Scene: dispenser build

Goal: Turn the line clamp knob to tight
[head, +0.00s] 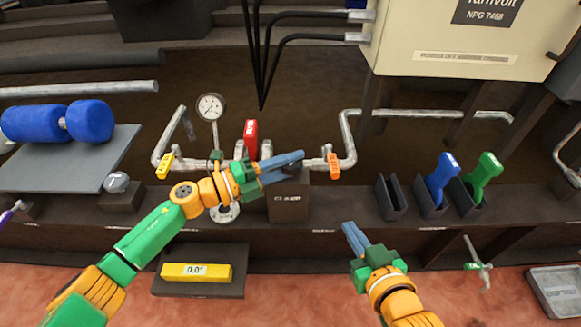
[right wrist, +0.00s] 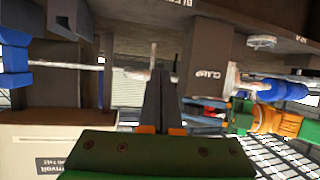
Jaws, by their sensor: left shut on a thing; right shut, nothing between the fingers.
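The clamp block (head: 288,205), a dark box lettered CLAMP, stands at the pipe line in the middle of the head view. It also shows in the right wrist view (right wrist: 208,62), with the lettering seen at an angle. My left gripper (head: 294,164) reaches across its top from the left. Its blue fingers are shut on the line clamp knob, which they mostly hide, so its setting cannot be read. My right gripper (head: 352,235) is shut and empty, in front and to the right of the block. Its dark fingers also show in the right wrist view (right wrist: 157,88).
Yellow (head: 165,166) and orange (head: 333,166) tagged valves flank the block on the pipe. A gauge (head: 211,107) and red handle (head: 251,134) stand behind. Blue (head: 441,178) and green (head: 484,177) handles sit in holders at right. A yellow 0.0° level (head: 197,272) lies in front.

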